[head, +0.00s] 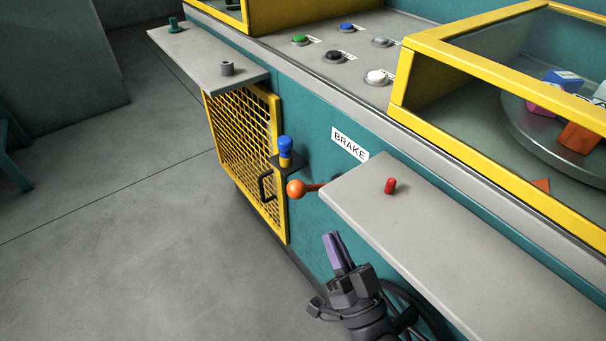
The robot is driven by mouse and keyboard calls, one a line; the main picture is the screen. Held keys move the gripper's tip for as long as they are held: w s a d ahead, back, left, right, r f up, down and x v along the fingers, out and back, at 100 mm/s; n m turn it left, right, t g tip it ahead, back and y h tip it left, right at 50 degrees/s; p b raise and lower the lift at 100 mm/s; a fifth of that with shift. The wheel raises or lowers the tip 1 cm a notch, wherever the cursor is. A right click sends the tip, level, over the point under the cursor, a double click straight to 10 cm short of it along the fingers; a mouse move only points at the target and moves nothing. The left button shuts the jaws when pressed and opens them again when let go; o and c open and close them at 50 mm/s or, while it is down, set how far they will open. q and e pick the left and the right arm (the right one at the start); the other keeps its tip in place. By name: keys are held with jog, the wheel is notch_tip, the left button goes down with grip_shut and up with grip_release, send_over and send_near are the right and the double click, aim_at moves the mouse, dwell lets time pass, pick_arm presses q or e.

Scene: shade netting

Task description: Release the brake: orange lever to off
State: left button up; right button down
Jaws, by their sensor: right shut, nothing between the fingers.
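The orange lever (297,188) with a round ball knob sticks out to the left from the teal machine front, below the white BRAKE label (350,144). Its base is partly hidden by the grey shelf, and I see no on or off marks by it. My right gripper (334,240) is shut and empty. In the picture it is below and right of the knob, apart from it, in front of the shelf's near edge. My left gripper is not in view.
A grey shelf (450,235) with a red peg (390,186) juts out right of the lever. A yellow mesh door (240,150) with a black handle and a blue-topped latch pin (285,150) is to the left. Open floor (130,240) lies on the left.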

aim_at(309, 188)
pick_arm(q)
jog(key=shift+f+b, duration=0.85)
jog(key=shift+b, duration=0.05)
pick_arm(e)
jog(key=x, duration=1)
jog(key=shift+f, duration=0.1)
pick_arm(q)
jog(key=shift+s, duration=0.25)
